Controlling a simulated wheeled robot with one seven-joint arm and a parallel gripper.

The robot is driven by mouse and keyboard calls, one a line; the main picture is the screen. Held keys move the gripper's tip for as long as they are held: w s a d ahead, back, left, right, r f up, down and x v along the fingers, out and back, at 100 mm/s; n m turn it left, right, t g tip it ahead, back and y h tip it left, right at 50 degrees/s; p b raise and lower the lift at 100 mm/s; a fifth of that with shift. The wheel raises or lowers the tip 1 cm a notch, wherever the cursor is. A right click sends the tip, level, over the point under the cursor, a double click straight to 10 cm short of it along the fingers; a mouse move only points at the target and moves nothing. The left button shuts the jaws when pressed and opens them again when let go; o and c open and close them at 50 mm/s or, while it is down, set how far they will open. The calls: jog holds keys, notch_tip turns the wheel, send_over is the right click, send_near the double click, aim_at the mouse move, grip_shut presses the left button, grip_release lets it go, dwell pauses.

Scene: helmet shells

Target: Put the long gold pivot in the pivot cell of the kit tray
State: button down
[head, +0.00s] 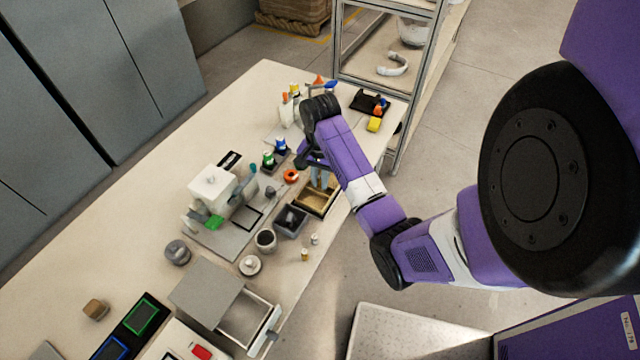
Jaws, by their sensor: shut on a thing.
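My gripper (320,178) points down over an open box with a tan inside (327,209), at the table's right edge. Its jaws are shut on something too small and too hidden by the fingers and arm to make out. A small upright gold piece (304,255) stands on the table nearer to me, apart from the gripper; I cannot tell whether it is the long gold pivot. A small pale piece (315,239) stands beside it. I cannot tell for certain which container is the kit tray, and no pivot cell can be made out.
A dark grey bin (291,221), a dark cup (265,240) and a white round piece (250,265) stand near the tan box. A white machine (212,187) is on the left. Small bottles (268,158) stand behind. A grey lidded box (207,291) is in front.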

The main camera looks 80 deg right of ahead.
notch_tip(320, 180, down, 2)
jog(key=shift+f+b, duration=0.1)
jog(key=shift+b, duration=0.5)
jog(key=shift+a+r, duration=0.1)
jog(key=shift+r, duration=0.1)
jog(key=shift+f, duration=0.1)
jog(key=c, duration=1.4)
grip_release()
